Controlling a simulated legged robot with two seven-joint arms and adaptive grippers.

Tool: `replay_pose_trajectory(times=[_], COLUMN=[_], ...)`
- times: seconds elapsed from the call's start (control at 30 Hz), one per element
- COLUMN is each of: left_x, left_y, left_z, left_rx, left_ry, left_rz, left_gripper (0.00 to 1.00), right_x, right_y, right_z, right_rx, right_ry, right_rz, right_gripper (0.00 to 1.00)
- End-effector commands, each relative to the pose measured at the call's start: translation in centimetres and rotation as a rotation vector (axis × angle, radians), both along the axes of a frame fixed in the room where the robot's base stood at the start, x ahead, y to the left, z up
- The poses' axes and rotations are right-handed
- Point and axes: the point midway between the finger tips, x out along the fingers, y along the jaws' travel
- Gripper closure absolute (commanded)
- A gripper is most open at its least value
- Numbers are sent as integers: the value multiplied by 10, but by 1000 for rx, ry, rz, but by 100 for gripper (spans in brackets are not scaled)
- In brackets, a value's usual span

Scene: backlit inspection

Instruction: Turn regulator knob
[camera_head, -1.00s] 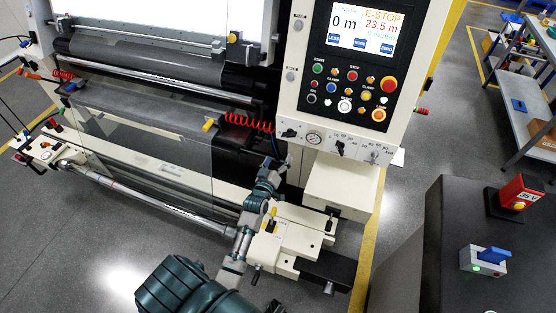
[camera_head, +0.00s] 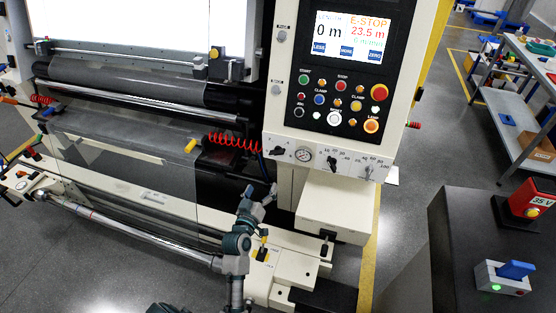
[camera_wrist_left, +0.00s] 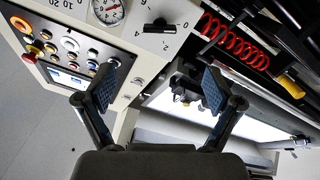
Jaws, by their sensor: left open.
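The lower strip of the control panel (camera_head: 330,110) carries a black knob (camera_head: 277,151) at its left end, left of a round pressure gauge (camera_head: 303,154). In the left wrist view the black bar-shaped knob (camera_wrist_left: 156,26) sits on a white face with a number scale, beside the gauge (camera_wrist_left: 107,10). My left gripper (camera_head: 262,191) is below the strip in the head view. In the wrist view its two fingers (camera_wrist_left: 158,82) are spread wide and empty, with the knob beyond them, apart from both. My right gripper is not in view.
Two more black knobs, a middle one (camera_head: 332,161) and a right one (camera_head: 369,171), share the strip. Coloured buttons and a screen (camera_head: 348,38) are above. A red coiled hose (camera_head: 232,141) and rollers lie left. A dark cabinet (camera_head: 455,235) stands right.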

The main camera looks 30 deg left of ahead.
Motion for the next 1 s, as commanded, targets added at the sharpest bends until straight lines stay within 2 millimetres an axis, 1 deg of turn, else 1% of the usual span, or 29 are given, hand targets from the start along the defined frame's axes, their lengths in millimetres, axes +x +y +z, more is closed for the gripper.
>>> replay_pose_trajectory(times=[0.17, 0.4, 0.6, 0.7, 0.8, 0.9, 1.0], left_x=[29, 86, 128, 144, 155, 161, 163], left_y=[7, 21, 31, 35, 38, 39, 40], left_z=[3, 2, 1, 1, 1, 1, 2], left_rx=[0, -2, -2, -1, -1, -1, -1], left_ry=[-2, -2, -1, -1, 0, 0, -1], left_rz=[0, 0, 0, 0, 0, 0, 0], left_gripper=[8, 8, 8, 8, 8, 8, 8], right_x=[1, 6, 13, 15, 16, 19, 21], right_y=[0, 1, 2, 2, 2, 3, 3], right_z=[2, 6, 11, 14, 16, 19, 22], right_rx=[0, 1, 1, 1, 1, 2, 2], right_ry=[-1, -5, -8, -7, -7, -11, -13], right_rz=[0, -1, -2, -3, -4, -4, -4], right_gripper=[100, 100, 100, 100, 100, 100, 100])
